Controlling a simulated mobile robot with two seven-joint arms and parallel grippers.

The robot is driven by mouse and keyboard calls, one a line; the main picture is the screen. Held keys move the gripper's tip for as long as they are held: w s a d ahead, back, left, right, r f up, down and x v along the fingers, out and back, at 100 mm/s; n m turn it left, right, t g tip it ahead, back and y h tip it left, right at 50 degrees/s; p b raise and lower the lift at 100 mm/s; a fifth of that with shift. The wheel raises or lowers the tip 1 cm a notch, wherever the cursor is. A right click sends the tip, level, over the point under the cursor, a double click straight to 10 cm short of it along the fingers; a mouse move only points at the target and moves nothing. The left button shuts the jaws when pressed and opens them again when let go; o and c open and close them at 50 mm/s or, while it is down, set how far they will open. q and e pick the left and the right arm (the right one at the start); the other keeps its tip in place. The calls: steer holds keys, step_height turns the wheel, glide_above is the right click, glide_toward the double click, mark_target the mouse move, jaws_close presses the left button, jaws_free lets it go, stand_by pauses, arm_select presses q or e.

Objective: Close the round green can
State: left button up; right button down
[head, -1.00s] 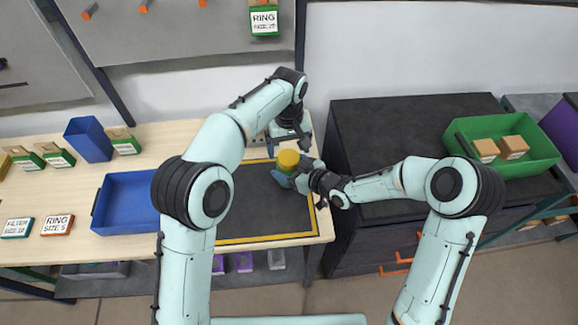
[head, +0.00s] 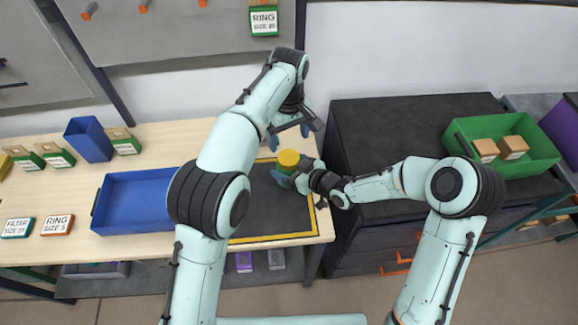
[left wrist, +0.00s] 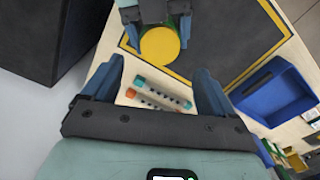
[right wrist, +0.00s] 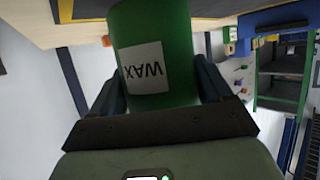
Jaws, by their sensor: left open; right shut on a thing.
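The round green can (right wrist: 185,95) stands at the right part of the dark mat, its WAX label facing the right wrist camera. A yellow round lid (head: 289,158) sits on its top; it also shows from above in the left wrist view (left wrist: 160,47). I cannot tell how tightly it sits. My right gripper (right wrist: 158,78) is shut on the can's side. My left gripper (head: 289,134) is open and empty, behind and above the can, apart from the lid. In the left wrist view nothing lies between its fingers (left wrist: 160,72) except table items below.
Two tubes with teal and orange caps (left wrist: 165,100) lie on the table beneath my left gripper. A blue tray (head: 135,205) is left of the yellow-edged mat (head: 265,215). A dark cabinet (head: 400,120) stands to the right, with a green crate (head: 548,160) beyond.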

mark_target(289, 157)
arm_select(q)
steer(key=shift+f, duration=4.05)
steer(key=c, duration=1.1)
steer(key=m, duration=0.3)
steer(key=o, duration=1.2)
